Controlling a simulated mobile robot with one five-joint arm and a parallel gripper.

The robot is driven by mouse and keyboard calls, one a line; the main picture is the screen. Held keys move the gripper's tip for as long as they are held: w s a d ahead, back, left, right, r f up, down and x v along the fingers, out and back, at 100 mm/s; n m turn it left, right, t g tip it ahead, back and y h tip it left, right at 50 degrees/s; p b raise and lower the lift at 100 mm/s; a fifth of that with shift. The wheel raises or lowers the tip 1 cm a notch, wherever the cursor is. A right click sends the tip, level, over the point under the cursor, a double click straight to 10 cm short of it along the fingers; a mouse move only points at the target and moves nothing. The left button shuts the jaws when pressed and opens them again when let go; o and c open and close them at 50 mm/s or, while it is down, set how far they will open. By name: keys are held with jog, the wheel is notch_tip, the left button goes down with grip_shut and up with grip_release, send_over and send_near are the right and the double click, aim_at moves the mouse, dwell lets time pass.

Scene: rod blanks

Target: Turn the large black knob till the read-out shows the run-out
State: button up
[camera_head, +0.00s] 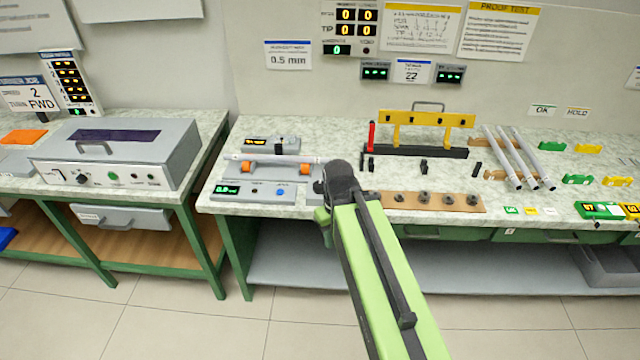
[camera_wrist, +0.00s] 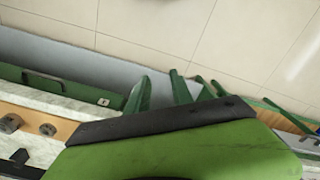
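A pale rod (camera_head: 275,159) lies across two orange rollers on a grey fixture at the left of the right-hand bench. The fixture's front box has a lit green read-out (camera_head: 228,190), its digits too small to read surely, a small dark knob (camera_head: 255,191) and a blue button (camera_head: 280,191). I cannot pick out the large black knob surely; my dark arm joint covers the fixture's right end. My gripper (camera_wrist: 160,82) shows in the wrist view with two green fingers apart, nothing between them, above the bench's front edge. In the head view it is not clear.
A wooden strip (camera_head: 430,202) with several dark pieces lies right of my arm. A grey box (camera_head: 120,150) with a black knob (camera_head: 82,178) stands on the left bench. Floor in front is clear.

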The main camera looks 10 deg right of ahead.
jog(key=o, duration=0.5)
jog(key=w+n, duration=0.1)
jog(key=n, duration=0.1)
jog(key=w+n, duration=0.3)
jog(key=n, duration=0.2)
jog(key=shift+w+r, duration=0.2)
jog(key=shift+w, duration=0.05)
jog(key=shift+c, duration=0.2)
jog(key=o, duration=0.3)
jog(key=w+r+n+p, duration=0.2)
jog(key=w+n, duration=0.1)
jog(key=w+r+n+p, duration=0.2)
jog(key=w+n, duration=0.1)
jog(key=w+r+n+p, duration=0.1)
jog(key=w+n+p, duration=0.1)
jog(key=w+n, duration=0.1)
jog(key=shift+r, duration=0.4)
notch_tip(320, 180, up, 13)
jog(key=n+p, duration=0.5)
jog(key=p, duration=0.8)
send_over(320, 184)
notch_tip(320, 184, down, 18)
jog(key=b, duration=1.8)
jog(key=shift+s+f, duration=0.1)
jog(key=shift+f, duration=0.1)
jog(key=shift+r, duration=0.1)
jog(key=shift+c, duration=0.3)
jog(key=c, duration=1.3)
